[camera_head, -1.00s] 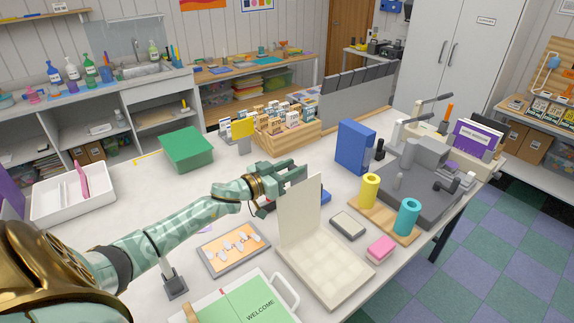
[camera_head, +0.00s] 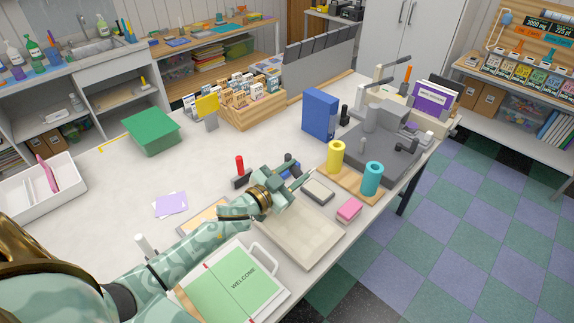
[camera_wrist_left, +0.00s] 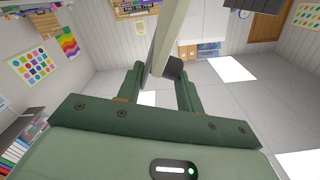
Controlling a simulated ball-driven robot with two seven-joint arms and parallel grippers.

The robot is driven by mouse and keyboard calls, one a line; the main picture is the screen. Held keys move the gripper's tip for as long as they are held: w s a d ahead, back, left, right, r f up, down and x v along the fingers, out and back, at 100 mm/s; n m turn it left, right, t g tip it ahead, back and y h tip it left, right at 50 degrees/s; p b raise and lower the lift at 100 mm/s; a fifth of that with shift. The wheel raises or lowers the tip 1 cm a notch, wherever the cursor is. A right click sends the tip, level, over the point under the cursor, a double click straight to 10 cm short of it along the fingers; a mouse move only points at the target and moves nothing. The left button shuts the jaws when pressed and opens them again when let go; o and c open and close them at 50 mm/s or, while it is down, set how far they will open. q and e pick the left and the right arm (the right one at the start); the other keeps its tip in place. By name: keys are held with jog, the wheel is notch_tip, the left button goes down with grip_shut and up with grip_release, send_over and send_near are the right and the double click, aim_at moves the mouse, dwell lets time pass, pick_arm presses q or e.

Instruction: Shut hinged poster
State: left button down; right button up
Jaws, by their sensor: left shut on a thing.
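A green board reading WELCOME (camera_head: 250,277) lies flat at the near edge of the table, with a red line along it. A shallow cream case (camera_head: 305,236) lies to its right; how its lid stands is hard to tell. My left gripper (camera_head: 296,184) is over the case's far left side. In the left wrist view its fingers (camera_wrist_left: 160,88) are shut on a pale panel (camera_wrist_left: 172,32), seen nearly edge-on. I take this panel as the case's hinged lid. My forearm hides part of the table. My right gripper is out of view.
A grey flat block (camera_head: 318,191), a pink block (camera_head: 349,209) and a wooden stand (camera_head: 354,184) with yellow and teal cylinders are right of the case. A blue binder (camera_head: 320,113) stands behind. The table's left middle is mostly clear.

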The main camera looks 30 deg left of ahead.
pick_arm(q)
jog(key=shift+s+d+f, duration=0.1)
jog(key=shift+d+f, duration=0.1)
jog(key=shift+f, duration=0.1)
jog(key=c, duration=1)
grip_release()
jog(key=shift+a, duration=0.1)
jog(key=shift+r, duration=0.1)
jog(key=v, duration=1.6)
jog(key=shift+s+a+b, duration=0.1)
jog(key=shift+b, duration=0.3)
